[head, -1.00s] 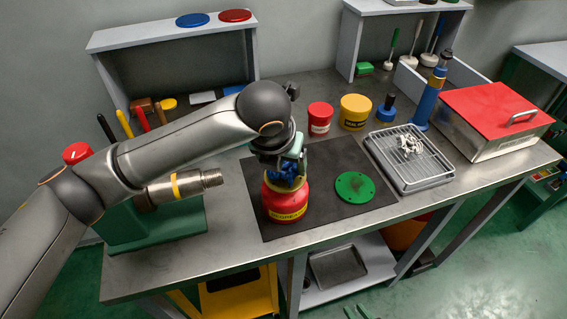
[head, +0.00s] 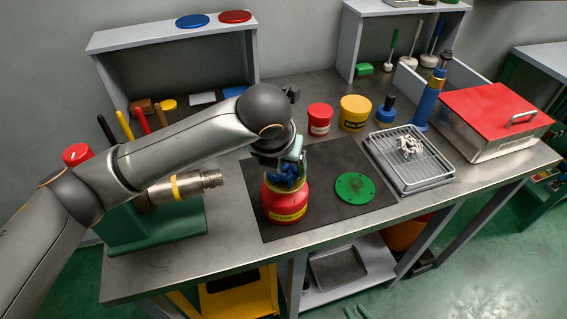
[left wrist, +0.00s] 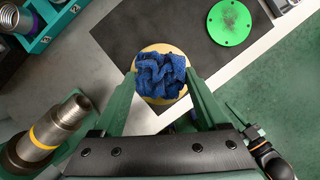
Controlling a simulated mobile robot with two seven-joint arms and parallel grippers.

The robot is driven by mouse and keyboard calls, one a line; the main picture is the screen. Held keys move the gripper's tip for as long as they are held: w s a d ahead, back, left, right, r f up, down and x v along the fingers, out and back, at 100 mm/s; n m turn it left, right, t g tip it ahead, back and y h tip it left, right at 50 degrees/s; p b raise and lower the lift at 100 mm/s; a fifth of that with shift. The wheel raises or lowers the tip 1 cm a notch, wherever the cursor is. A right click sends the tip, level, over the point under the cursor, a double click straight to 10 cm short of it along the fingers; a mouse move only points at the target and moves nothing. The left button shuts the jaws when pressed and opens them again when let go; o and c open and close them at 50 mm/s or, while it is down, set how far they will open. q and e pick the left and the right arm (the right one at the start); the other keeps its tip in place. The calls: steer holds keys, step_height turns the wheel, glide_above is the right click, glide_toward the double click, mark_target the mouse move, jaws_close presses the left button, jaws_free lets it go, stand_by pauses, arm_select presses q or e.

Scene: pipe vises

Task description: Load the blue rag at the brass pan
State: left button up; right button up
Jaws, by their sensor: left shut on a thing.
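The blue rag (head: 287,175) is a crumpled dark blue cloth between the fingers of my left gripper (head: 290,165). The left wrist view shows the rag (left wrist: 160,75) bunched between two green fingers, over a round brass-yellow pan (left wrist: 148,97). The pan tops a red can with a yellow band (head: 285,207) on the dark mat; in the head view the gripper and rag largely hide the pan. I cannot tell whether the rag touches it. Two green fingertips of my right gripper (head: 356,312) show at the bottom edge, apart and empty.
A green perforated disc (head: 355,187) lies on the dark mat (head: 335,215) right of the can. A red tub (head: 319,119) and yellow tub (head: 355,112) stand behind. A wire-rack tray (head: 425,172) is to the right. A pipe in a green vise (head: 160,228) is left.

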arm_select(q)
steer(key=shift+f, duration=0.8)
stand_by(0.9)
step_height(320, 180, up, 5)
steer(key=p, duration=0.5)
steer(key=shift+p, duration=0.4)
steer(key=shift+r+p, duration=0.3)
steer(key=shift+r, duration=0.75)
